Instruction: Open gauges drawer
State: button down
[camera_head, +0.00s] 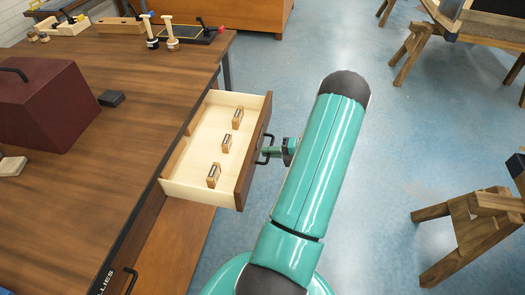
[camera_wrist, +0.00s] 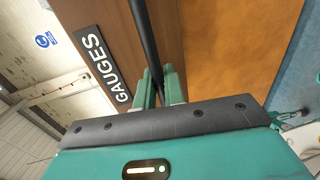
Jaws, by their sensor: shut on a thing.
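The gauges drawer (camera_head: 200,185) stands pulled out from the side of the wooden workbench in the head view. Its pale interior shows, with several small wooden gauge blocks (camera_head: 226,143) lying inside. Its dark front carries a black bar handle (camera_head: 266,148). In the wrist view the drawer front (camera_wrist: 100,25) shows a black label reading GAUGES (camera_wrist: 103,62), and the dark handle (camera_wrist: 147,45) runs down between the fingers. My gripper (camera_head: 277,151) is shut on this handle; it also shows in the wrist view (camera_wrist: 160,88). The fingertips' contact is partly hidden.
The workbench top (camera_head: 130,130) holds a dark red box (camera_head: 45,105), a small black block (camera_head: 111,98) and wooden tools at the back. Another black handle (camera_head: 130,280) juts out nearer me. Wooden stands (camera_head: 470,225) are at right. Blue floor (camera_head: 385,150) lies clear between.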

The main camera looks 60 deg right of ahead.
dwell(0.3)
jog(key=c, duration=1.6)
grip_release()
jog(key=shift+c, duration=0.2)
jog(key=v, duration=1.4)
jog(key=shift+a+f, duration=0.1)
